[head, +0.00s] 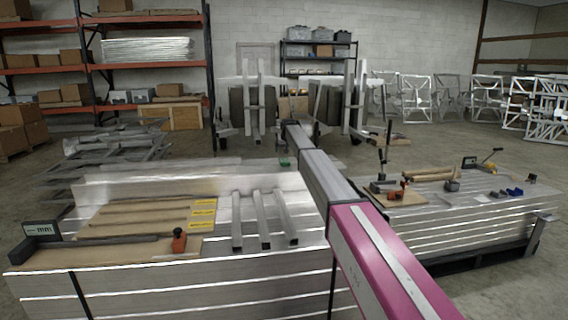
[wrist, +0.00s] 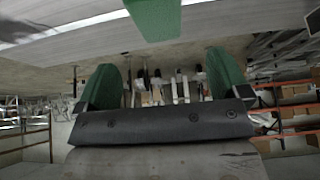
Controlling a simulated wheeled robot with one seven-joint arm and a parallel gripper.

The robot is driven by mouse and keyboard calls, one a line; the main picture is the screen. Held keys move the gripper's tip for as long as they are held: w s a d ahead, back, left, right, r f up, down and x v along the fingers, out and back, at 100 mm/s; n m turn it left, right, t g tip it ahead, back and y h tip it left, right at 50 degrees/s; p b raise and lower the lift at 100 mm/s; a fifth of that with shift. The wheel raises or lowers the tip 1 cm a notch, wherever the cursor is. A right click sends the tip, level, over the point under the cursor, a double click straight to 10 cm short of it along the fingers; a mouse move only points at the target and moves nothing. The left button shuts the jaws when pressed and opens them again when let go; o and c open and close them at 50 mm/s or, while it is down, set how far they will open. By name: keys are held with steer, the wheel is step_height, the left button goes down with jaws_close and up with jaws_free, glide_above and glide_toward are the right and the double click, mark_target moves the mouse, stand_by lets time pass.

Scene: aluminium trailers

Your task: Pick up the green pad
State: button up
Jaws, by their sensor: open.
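The green pad (wrist: 153,18) shows at the top middle of the wrist view, cut off by the frame edge, beside a grey metal surface. My gripper (wrist: 163,72) is open, with its two green fingers standing apart at left and right. The pad lies beyond the fingers and roughly between them in the picture, with nothing held. In the head view my arm reaches forward over the aluminium stack. A small green patch (head: 285,162) shows just by its far end; I cannot tell whether it is the pad or a fingertip.
The right stack (head: 480,222) holds clamps and small tools. Trailer frames (head: 260,95) stand behind, with open floor around.

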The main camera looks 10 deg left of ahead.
mark_target(284, 159)
steer(key=shift+x, duration=1.25)
steer(key=shift+s+f+x, duration=0.1)
steer(key=shift+s+x, duration=0.1)
steer(key=shift+x, duration=1.2)
steer(key=shift+s+f+x, duration=0.15)
steer(key=shift+s+x, duration=0.05)
steer(key=shift+x, duration=1.15)
steer(key=shift+d+f, duration=0.1)
steer(key=shift+f, duration=0.05)
steer(key=c, duration=1)
